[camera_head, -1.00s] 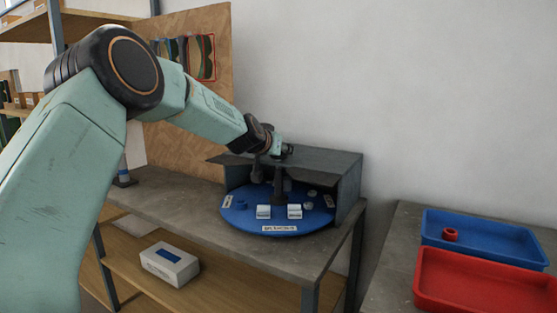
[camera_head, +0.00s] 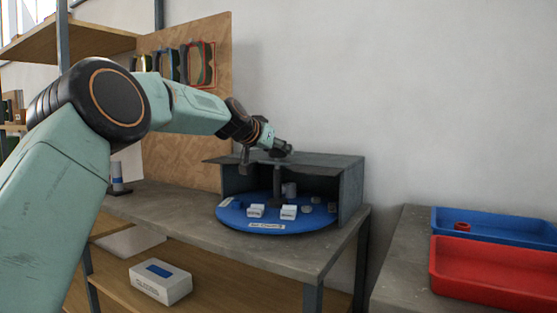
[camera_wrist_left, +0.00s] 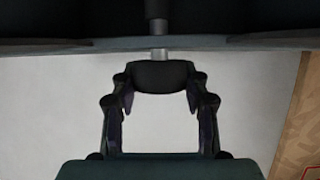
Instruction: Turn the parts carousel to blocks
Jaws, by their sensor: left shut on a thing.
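The parts carousel is a round blue disc (camera_head: 235,220) on the workbench, partly inside a dark grey housing (camera_head: 350,190). A dark upright post (camera_head: 277,188) stands at its middle. Two small white blocks (camera_head: 256,211) and several small grey and blue parts sit on the disc. A white label (camera_head: 267,226), too small to read surely, faces front. My left gripper (camera_head: 279,151) is at the top of the post, above the housing. In the left wrist view the fingers (camera_wrist_left: 160,90) close on a dark knob (camera_wrist_left: 160,76) on a grey shaft. My right gripper is out of view.
A blue tray (camera_head: 520,228) with a red ring (camera_head: 462,227) and a red tray (camera_head: 490,268) stand on the right-hand table. A white box (camera_head: 160,283) lies on the lower shelf. A pegboard (camera_head: 180,140) with coloured frames stands behind my left arm.

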